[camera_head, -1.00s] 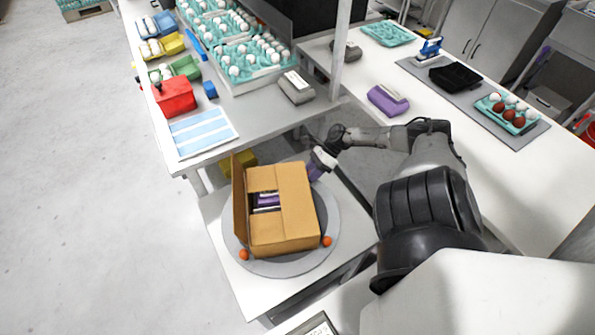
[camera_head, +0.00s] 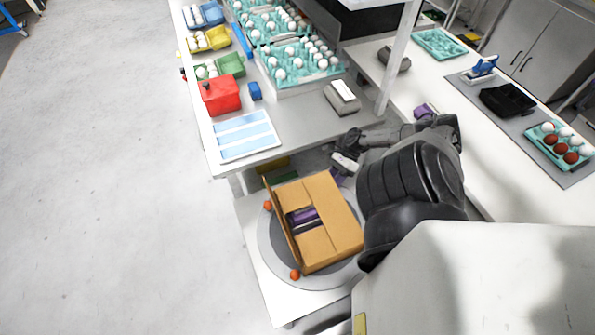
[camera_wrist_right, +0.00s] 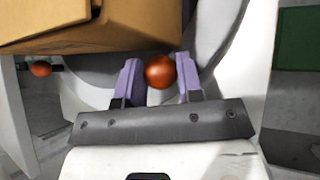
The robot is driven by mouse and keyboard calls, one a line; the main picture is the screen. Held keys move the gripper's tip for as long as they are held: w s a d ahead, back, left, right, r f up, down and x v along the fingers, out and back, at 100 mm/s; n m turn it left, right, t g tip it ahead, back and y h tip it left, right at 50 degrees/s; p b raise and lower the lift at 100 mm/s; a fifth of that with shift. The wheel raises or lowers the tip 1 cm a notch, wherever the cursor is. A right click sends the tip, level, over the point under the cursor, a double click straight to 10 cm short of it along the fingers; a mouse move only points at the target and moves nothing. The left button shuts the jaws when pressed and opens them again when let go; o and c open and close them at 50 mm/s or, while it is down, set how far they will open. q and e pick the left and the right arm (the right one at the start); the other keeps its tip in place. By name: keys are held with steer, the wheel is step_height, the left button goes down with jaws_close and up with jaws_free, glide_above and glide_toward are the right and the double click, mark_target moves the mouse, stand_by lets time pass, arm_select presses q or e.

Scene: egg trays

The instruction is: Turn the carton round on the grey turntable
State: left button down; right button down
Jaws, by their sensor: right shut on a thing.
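The brown carton (camera_head: 340,228) sits on the round grey turntable (camera_head: 266,238), with a flap upright on its left side and something purple visible through its open top. Orange knobs (camera_head: 295,274) stand at the turntable's rim, one at the lower left and another at the left (camera_head: 267,205). My right gripper (camera_head: 338,176) is beyond the carton's upper right corner, partly hidden by my arm. In the right wrist view its purple fingers (camera_wrist_right: 160,80) are shut on an orange knob (camera_wrist_right: 160,71), just off the carton's wall (camera_wrist_right: 95,28). My left gripper is not in view.
A counter behind holds a red box (camera_head: 220,95), a blue-striped sheet (camera_head: 245,135), a grey device (camera_head: 341,97) and trays of eggs (camera_head: 300,62). Its edge overhangs near the turntable.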

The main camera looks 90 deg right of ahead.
stand_by(0.3)
steer(key=c, duration=0.9)
jaws_free()
steer(key=shift+o, duration=0.6)
steer(key=v, duration=1.3)
steer(key=shift+d+r+p, duration=0.25)
steer(key=shift+r+p, duration=0.05)
steer(key=shift+p, duration=0.05)
steer(key=shift+s, duration=0.1)
